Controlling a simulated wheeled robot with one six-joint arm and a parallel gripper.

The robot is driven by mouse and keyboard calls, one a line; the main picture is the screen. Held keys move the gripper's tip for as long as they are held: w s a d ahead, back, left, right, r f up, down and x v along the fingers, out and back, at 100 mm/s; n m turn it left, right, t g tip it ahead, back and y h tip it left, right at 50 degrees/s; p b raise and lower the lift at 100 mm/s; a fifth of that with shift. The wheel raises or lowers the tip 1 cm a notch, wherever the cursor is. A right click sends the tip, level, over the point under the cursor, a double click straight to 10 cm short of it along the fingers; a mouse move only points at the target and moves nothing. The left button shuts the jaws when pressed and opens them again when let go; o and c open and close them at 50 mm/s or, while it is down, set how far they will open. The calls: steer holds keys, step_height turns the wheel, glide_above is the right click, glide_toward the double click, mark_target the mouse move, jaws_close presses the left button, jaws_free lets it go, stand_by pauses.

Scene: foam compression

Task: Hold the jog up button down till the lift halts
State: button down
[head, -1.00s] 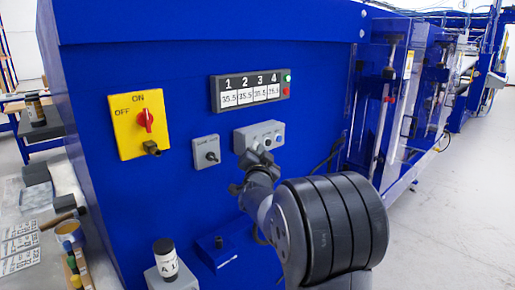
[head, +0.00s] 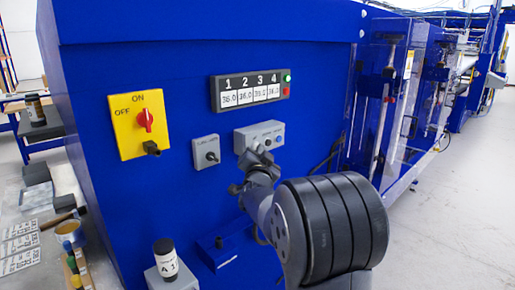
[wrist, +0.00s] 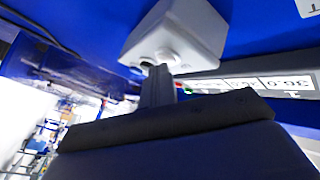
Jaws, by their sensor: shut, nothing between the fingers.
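The grey button box (head: 270,133) is fixed to the blue machine front, below the display.
A yellow plate with a red switch (head: 145,119) and a small grey knob box (head: 206,152) are to the left. A labelled bottle (head: 165,258) stands on a grey block below. Blue machine frames (head: 400,110) stand right; the floor there is clear.

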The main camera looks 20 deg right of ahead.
steer(key=shift+s, duration=0.1)
steer(key=shift+s+d+b, duration=0.25)
steer(key=shift+s+b, duration=0.45)
steer(key=shift+b, duration=0.05)
steer(key=shift+s+f, duration=0.1)
steer(key=s+b, duration=0.1)
steer(key=s+d+b, duration=0.1)
steer(key=s, duration=0.1)
steer(key=s+b, duration=0.1)
steer(key=shift+s+d+b, duration=0.25)
steer(key=shift+d+b, duration=0.05)
steer(key=shift+d, duration=0.05)
steer(key=p, duration=0.1)
steer(key=w+p, duration=0.1)
steer(key=p, duration=0.1)
steer(key=shift+w+a+r, duration=0.3)
steer(key=shift+w, duration=0.1)
